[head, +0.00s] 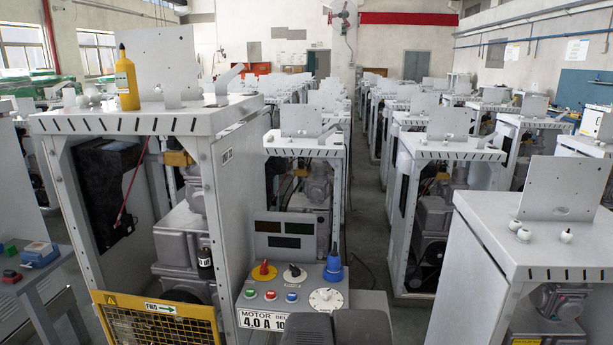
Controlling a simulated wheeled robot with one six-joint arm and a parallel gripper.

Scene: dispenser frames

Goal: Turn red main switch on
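The red main switch (264,268) is a red rotary knob on a yellow plate. It sits at the upper left of the sloped grey control panel (308,311) on the dispenser frame, low in the middle of the head view. The knob is small here, and I cannot tell its exact angle. A black rotary knob (294,271) on a pale plate is just right of it.
Green (250,293), red (270,295) and blue (291,297) buttons lie below the switch. A white dial (326,299) and an upright blue cone-shaped object (333,265) are to the right. A yellow mesh guard (160,322) stands left. Open floor (385,285) lies behind right.

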